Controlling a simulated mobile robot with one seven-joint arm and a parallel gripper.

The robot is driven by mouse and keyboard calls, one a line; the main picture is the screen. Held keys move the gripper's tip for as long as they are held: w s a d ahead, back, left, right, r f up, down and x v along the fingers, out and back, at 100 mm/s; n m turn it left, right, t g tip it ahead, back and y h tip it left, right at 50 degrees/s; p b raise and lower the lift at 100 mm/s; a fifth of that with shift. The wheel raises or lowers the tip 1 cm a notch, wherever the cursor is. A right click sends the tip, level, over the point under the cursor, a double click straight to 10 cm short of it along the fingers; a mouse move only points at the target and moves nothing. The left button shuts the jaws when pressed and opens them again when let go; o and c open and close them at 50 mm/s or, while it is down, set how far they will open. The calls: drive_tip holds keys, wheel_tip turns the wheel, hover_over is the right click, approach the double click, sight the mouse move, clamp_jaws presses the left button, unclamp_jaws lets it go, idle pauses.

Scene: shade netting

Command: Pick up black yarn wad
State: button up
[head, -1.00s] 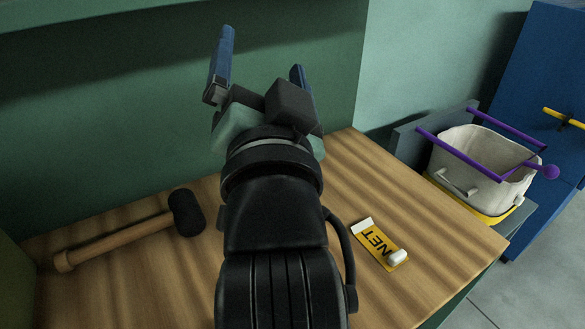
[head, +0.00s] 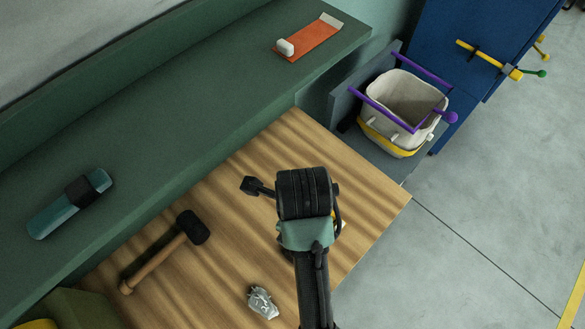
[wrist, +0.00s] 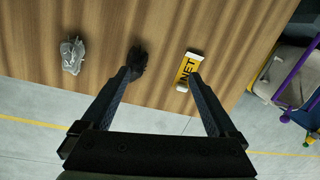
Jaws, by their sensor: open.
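The black yarn wad (wrist: 138,60) is a small dark fuzzy lump on the wooden board in the wrist view. It sits just beyond the tip of the left finger, off-centre from the gap. My gripper (wrist: 160,76) is open and nothing shows between its fingers. Whether the finger touches the wad I cannot tell. In the head view my arm covers most of the spot where the wad lies, and my fingers are largely hidden.
A crumpled silver wad (wrist: 72,55) lies left of the black one, a yellow NET tag (wrist: 187,68) right. A mallet (head: 165,252) lies on the board. A teal-handled tool (head: 70,204) and orange tag (head: 310,38) are on the green ledge. A pale bin (head: 405,98) stands beyond.

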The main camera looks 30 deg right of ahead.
drive_tip(key=s+f, duration=0.1)
drive_tip(key=f, duration=0.1)
drive_tip(key=s+f+m+g+p, duration=0.1)
drive_tip(key=f, duration=0.1)
drive_tip(key=s+f+m, duration=0.1)
drive_tip(key=f, duration=0.2)
drive_tip(key=shift+s+a+g+y+p, duration=0.15)
drive_tip(key=shift+a+g+y+p, duration=0.15)
drive_tip(key=shift+a+g, duration=0.1)
drive_tip(key=shift+s+a+f+p, duration=0.1)
drive_tip(key=shift+a+f+p, duration=0.05)
drive_tip(key=shift+f, duration=1.2)
drive_tip(key=shift+s+a+f+p, duration=0.1)
drive_tip(key=shift+a+f+p, duration=0.05)
drive_tip(key=shift+f, duration=1.15)
drive_tip(key=c, duration=1.4)
drive_tip(key=shift+c, duration=0.2)
